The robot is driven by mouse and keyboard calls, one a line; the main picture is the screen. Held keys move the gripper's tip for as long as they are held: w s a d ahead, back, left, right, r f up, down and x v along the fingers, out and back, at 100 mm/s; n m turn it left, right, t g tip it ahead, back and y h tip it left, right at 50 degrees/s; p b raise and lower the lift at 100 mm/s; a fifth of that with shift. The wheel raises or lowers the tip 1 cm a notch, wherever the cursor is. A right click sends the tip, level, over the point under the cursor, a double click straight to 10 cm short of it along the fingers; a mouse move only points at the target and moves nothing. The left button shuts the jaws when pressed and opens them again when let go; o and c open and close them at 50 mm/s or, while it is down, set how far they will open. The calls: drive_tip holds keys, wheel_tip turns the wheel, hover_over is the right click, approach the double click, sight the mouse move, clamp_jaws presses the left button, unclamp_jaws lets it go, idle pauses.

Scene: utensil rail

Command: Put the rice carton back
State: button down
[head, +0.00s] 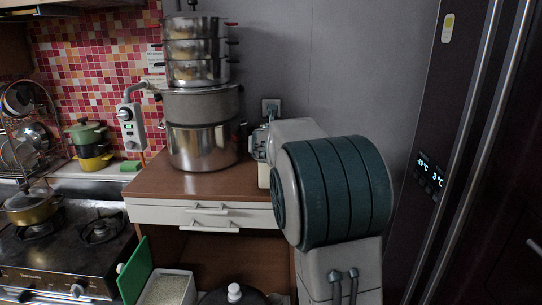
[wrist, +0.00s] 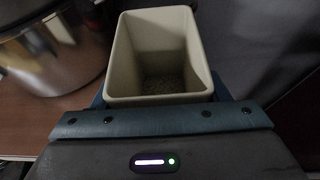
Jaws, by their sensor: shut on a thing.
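A cream, open-topped square carton (wrist: 121,62), which I take to be the rice carton, fills the upper middle of the wrist view. Its inside looks mostly empty, with a dark, grainy bottom. My gripper (wrist: 158,97) is shut on it, with blue finger parts showing at both sides. In the head view a pale strip of the carton (head: 263,176) shows beside my arm, at the right part of the wooden cabinet top (head: 160,181). My arm hides most of it. I cannot tell whether its base touches the top.
A tall stack of steel pots (head: 200,147) stands close left of the carton. A grey wall is behind, and a dark fridge (head: 450,150) is at right. The cabinet top's front left is clear.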

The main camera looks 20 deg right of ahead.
drive_tip(key=shift+f+b, duration=0.3)
drive_tip(key=shift+f, duration=0.6)
drive_tip(key=shift+f, duration=0.15)
drive_tip(key=shift+c, duration=1.1)
unclamp_jaws()
drive_tip(key=v, duration=1.2)
drive_tip(key=shift+r+p, duration=0.25)
drive_tip(key=shift+p, duration=0.1)
